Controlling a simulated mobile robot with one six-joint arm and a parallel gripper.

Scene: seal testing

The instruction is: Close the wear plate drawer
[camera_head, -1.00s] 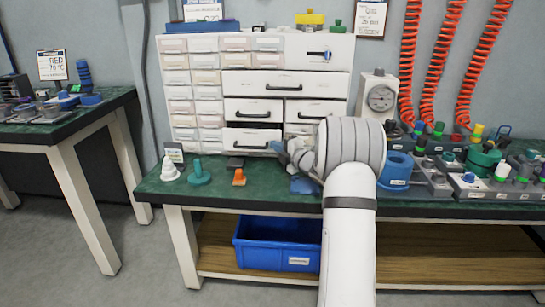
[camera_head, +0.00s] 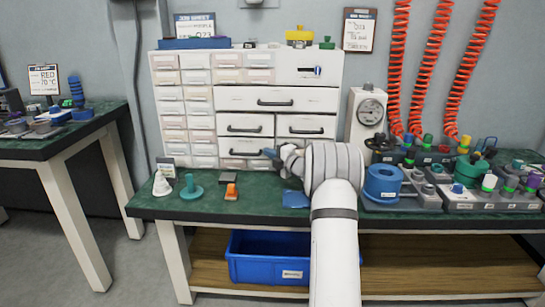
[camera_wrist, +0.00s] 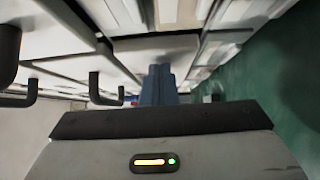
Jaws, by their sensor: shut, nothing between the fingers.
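The white drawer cabinet (camera_head: 278,91) stands at the back of the green bench. I cannot read which drawer is the wear plate drawer. The lower-left large drawer (camera_head: 237,151), with a dark handle, looks flush or nearly flush with the cabinet face. My gripper (camera_head: 270,153) is shut and empty, its tip at the right part of that drawer's front; I cannot tell if it touches. My arm hides the lower-right drawer. In the wrist view, my blue fingers (camera_wrist: 160,86) are together beside white drawer fronts, with a dark drawer handle (camera_wrist: 106,90) to the left.
A white cone (camera_head: 161,185), a teal knob-like part (camera_head: 191,187) and an orange part (camera_head: 231,191) stand on the bench (camera_head: 255,207) in front. A dial gauge (camera_head: 369,112), blue ring (camera_head: 383,181) and fittings are at right. A blue bin (camera_head: 266,270) sits below.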

